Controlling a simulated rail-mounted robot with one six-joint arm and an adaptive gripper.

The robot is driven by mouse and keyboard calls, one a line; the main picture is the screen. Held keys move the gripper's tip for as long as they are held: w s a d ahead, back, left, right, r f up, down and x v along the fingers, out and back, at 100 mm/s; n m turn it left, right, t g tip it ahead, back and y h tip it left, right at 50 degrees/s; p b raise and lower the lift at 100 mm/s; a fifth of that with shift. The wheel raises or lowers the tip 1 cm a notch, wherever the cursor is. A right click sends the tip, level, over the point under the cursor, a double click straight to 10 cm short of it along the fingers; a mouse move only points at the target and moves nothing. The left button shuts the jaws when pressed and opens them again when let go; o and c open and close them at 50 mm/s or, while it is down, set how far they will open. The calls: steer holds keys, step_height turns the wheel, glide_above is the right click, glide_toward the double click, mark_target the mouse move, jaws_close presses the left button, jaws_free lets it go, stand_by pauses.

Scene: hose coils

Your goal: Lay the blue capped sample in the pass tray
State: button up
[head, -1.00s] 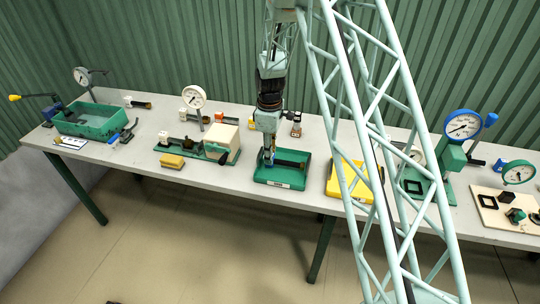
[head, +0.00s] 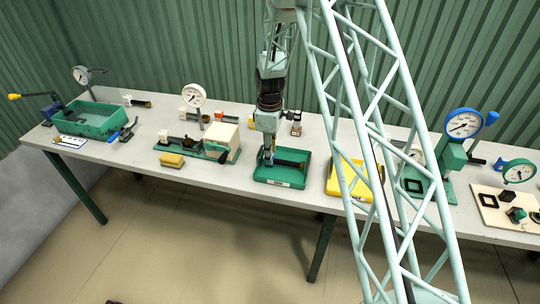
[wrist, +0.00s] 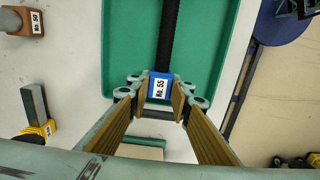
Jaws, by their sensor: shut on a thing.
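The sample, a black ribbed hose (wrist: 168,40) with a blue cap (wrist: 159,87) labelled No. 55, is in my gripper (wrist: 158,100). The fingers are shut on the blue cap. In the head view the hose (head: 291,163) runs right from my gripper (head: 267,157), level, within the outline of a green tray (head: 280,182). The tray has a white label on its front, too small to read. Its green floor (wrist: 118,60) also shows in the wrist view. I cannot tell whether the hose touches the floor.
A yellow tray (head: 338,187) stands right of the green one, partly behind my arm's lattice. A cream-and-green fixture (head: 222,138) and a yellow block (head: 171,160) are to the left. A deep green bin (head: 95,125) stands farther left. Gauges stand at the right.

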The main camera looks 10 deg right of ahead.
steer(key=o, duration=1)
steer(key=shift+r+p, duration=1.35)
steer(key=shift+r, duration=2.7)
steer(key=shift+r, duration=6)
